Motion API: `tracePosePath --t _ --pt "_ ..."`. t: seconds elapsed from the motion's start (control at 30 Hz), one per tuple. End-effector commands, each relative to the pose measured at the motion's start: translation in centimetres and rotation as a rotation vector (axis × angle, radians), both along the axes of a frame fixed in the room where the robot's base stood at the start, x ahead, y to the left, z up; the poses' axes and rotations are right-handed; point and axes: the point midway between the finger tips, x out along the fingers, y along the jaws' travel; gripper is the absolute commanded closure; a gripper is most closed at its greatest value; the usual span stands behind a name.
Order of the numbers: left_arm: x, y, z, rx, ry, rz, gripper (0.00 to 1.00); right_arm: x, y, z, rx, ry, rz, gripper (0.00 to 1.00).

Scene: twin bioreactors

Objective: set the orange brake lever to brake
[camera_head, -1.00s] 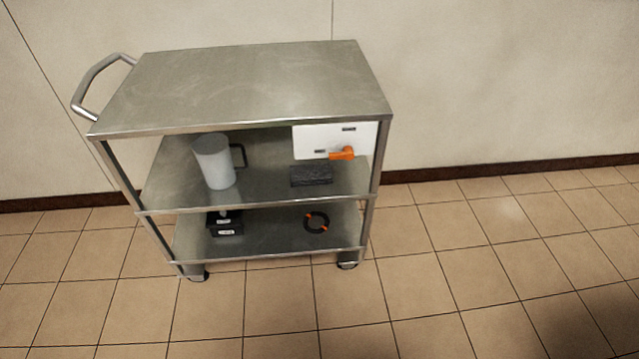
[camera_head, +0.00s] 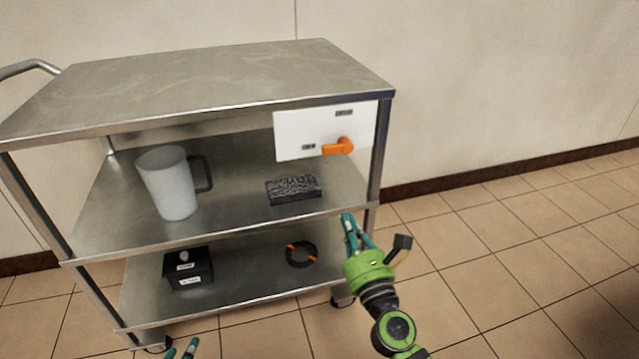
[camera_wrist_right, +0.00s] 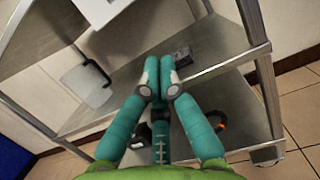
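The orange brake lever (camera_head: 338,147) is on a white panel (camera_head: 300,127) under the cart's top, at the right. Its arm points left, toward a small dark label (camera_head: 309,147); another label (camera_head: 344,113) sits above the pivot. The label text is too small to read. My right gripper (camera_head: 349,221) is below and slightly right of the lever, near the middle shelf's front right corner, apart from the lever. In the right wrist view its teal fingertips (camera_wrist_right: 159,80) meet, with nothing visible between them. Only my left gripper's fingertips (camera_head: 181,349) show, at the bottom edge.
The steel cart's middle shelf (camera_head: 235,205) holds a white jug (camera_head: 168,184) and a dark block (camera_head: 294,188). The bottom shelf holds a black box (camera_head: 188,268) and a black ring with orange marks (camera_head: 301,254). A corner post (camera_head: 377,150) stands right of the panel. Floor at right is clear.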

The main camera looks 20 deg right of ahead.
Motion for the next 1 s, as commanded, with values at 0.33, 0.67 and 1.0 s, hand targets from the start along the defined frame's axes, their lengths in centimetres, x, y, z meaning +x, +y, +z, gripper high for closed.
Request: tracePosePath --t 0.33,0.67,1.0 --pt "-0.1 0.0 0.4 -0.002 -0.009 0.0 0.6 -0.1 0.0 0.5 -0.025 -0.016 -0.004 1.0" --pt "-1.6 1.0 -1.8 0.026 0.131 0.019 0.6 2.7 0.1 1.4 -0.023 -0.017 -0.004 1.0" --pt "-2.4 1.5 -3.1 0.041 0.202 0.029 0.6 10.0 0.4 3.1 -0.02 -0.018 -0.003 1.0"
